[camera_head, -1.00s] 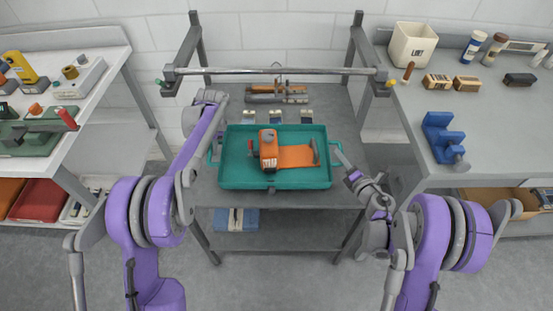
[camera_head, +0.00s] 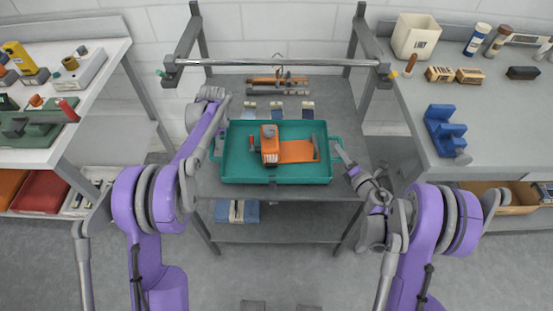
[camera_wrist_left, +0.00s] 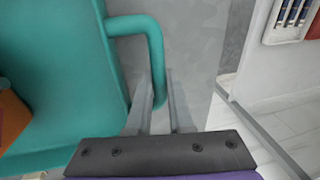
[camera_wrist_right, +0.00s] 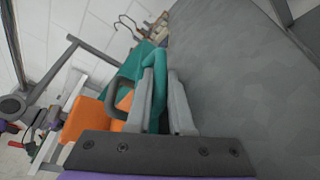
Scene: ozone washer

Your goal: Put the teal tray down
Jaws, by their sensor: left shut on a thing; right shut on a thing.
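The teal tray (camera_head: 236,166) is level over the front part of the grey middle bench (camera_head: 345,105), with an orange tool (camera_head: 296,151) lying in it. Whether its underside touches the bench I cannot tell. My left gripper (camera_head: 216,148) is shut on the tray's left handle, which passes between the fingers in the left wrist view (camera_wrist_left: 152,45). My right gripper (camera_head: 343,155) is shut on the right handle. In the right wrist view the teal handle (camera_wrist_right: 160,70) is between the fingers, partly hidden by them.
Several small blue-and-white pieces (camera_head: 276,106) and long tools (camera_head: 275,80) lie just behind the tray. A horizontal bar (camera_head: 275,62) spans the bench above them. A white bench (camera_head: 75,110) stands left, and a grey bench (camera_head: 500,110) with a blue fixture (camera_head: 445,130) right.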

